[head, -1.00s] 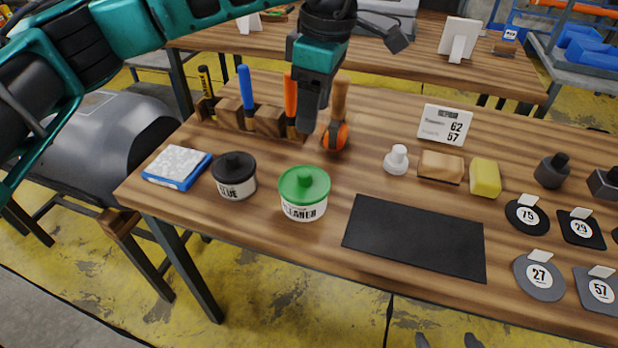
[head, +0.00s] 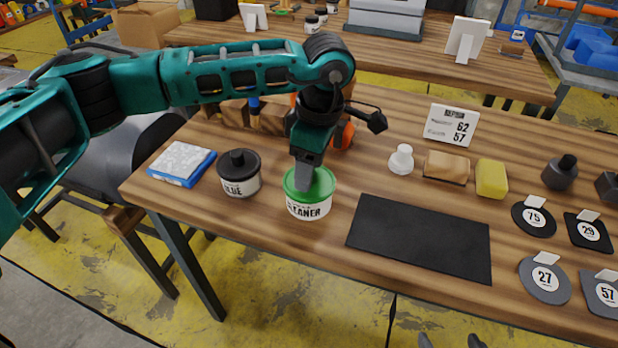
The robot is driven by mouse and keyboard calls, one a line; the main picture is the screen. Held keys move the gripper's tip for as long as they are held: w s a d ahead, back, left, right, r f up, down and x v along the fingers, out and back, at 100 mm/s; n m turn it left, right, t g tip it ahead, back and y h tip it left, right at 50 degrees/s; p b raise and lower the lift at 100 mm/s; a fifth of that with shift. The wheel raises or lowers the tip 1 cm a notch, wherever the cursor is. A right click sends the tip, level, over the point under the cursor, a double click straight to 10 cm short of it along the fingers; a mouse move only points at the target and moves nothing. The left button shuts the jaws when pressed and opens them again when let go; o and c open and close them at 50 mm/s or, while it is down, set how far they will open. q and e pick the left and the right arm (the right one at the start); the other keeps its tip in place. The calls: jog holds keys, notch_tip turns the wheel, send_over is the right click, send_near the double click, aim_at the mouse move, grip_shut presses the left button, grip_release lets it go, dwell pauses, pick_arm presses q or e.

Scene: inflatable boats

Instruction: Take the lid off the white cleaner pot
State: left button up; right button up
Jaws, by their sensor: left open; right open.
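The white cleaner pot (head: 309,209) stands upright on the wooden table, near its front edge, with "CLEANER" printed on its side. Its green lid (head: 322,186) is on top. My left gripper (head: 305,180) points down at the lid, its fingers in front of the lid's middle and left part. It is open; whether the fingers touch the lid I cannot tell. Part of the lid is hidden behind the fingers. My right gripper is not in view.
A glue pot with a black lid (head: 239,174) stands close on the left, beside a blue-and-white pad (head: 181,163). A black mat (head: 420,237) lies to the right. Behind are a tool rack (head: 270,119), a white knob-shaped piece (head: 401,160), a wooden block (head: 446,166) and a yellow block (head: 491,179).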

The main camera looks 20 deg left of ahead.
pick_arm(q)
grip_shut()
dwell(0.5)
jog(key=shift+r, duration=0.15)
